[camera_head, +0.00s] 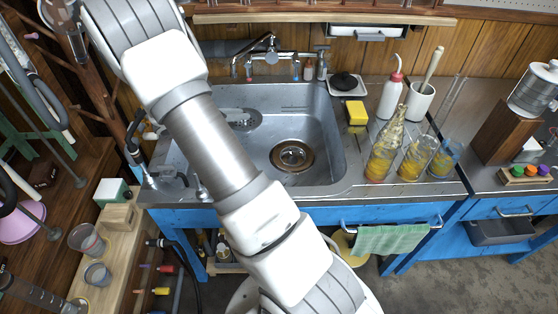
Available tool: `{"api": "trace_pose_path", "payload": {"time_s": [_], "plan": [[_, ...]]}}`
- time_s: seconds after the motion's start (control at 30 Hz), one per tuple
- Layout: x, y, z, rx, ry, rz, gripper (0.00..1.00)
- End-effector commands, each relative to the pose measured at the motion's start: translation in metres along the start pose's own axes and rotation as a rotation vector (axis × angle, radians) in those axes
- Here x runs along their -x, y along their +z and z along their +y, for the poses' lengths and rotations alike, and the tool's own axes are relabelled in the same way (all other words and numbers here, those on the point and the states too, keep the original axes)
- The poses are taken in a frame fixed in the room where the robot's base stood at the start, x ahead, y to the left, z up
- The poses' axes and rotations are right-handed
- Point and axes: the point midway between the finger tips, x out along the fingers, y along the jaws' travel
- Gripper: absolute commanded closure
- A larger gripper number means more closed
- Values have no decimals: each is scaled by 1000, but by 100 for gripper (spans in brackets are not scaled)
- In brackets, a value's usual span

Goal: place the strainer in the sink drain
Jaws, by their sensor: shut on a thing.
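The sink (325,112) is a steel basin set in a blue-fronted bench. Its round drain (292,157) has a brownish ring and a metallic centre; I cannot tell whether a strainer sits in it. A greyish, mottled patch or flat object (241,119) shows in the basin's left part, partly behind my arm; I cannot tell what it is. I cannot make out the strainer for certain. My arm crosses the left of the sink and leaves the top of the picture. My gripper is not in view, so what it holds is hidden.
A tap (271,48) stands behind the basin. Right of it are a dish with a black object (344,82), a yellow sponge (356,112), a wash bottle (391,92) and glassware with yellow residue (384,150). A green towel (392,239) hangs in front.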

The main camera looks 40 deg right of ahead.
Motion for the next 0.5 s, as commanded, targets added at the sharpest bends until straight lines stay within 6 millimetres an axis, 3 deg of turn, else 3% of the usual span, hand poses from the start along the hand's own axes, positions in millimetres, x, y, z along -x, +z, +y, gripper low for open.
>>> {"api": "trace_pose_path", "payload": {"time_s": [0.03,0.2,0.33,0.5], "plan": [[-35,-5,-8,-29,-58,-2,100],[-115,-17,-30,-104,-189,-2,100],[-158,-26,-46,-143,-255,-3,100],[-187,-33,-59,-172,-301,-3,100]]}}
